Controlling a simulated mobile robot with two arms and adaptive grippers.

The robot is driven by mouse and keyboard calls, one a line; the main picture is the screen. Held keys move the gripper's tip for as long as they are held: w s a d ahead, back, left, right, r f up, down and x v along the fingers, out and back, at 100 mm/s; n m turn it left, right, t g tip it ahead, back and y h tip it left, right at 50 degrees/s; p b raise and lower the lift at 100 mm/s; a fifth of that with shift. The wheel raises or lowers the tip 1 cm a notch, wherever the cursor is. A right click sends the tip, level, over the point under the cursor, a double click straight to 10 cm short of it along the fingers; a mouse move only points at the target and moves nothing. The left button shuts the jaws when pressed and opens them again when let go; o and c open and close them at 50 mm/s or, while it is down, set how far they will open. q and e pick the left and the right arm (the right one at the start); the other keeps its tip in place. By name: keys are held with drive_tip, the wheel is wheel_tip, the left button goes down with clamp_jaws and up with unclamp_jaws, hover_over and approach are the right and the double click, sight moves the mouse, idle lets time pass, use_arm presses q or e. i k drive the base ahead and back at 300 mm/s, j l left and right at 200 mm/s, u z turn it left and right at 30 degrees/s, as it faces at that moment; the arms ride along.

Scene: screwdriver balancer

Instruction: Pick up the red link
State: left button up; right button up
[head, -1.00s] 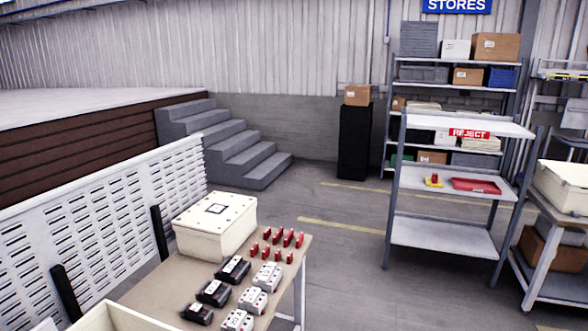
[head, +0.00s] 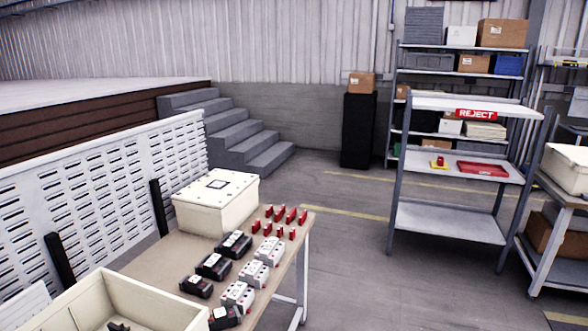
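Several small red links (head: 280,220) stand in two rows on the workbench (head: 163,257), near its far right corner. They are upright and apart from one another. The back row looks taller than the front row. Neither of my grippers shows in the head view, so I cannot see what they hold.
A cream lidded box (head: 216,203) stands left of the links. Black devices (head: 213,266) and grey-white devices (head: 269,251) stand in front. A cream open bin (head: 150,300) is at the near left. A slotted white panel (head: 90,195) borders the bench's left. Floor right of the bench is clear.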

sight(270, 211)
drive_tip(key=u, duration=1.25)
drive_tip(key=i+l, duration=0.15)
drive_tip(key=l, duration=0.2)
drive_tip(key=i+l, duration=0.15)
drive_tip(key=l, duration=0.2)
drive_tip(key=i+l+u, duration=0.1)
drive_tip(key=l, duration=0.25)
drive_tip(key=i+l, duration=0.2)
drive_tip(key=l, duration=0.15)
drive_tip(key=i+l, duration=0.15)
drive_tip(key=l, duration=0.2)
drive_tip(key=i+u, duration=0.05)
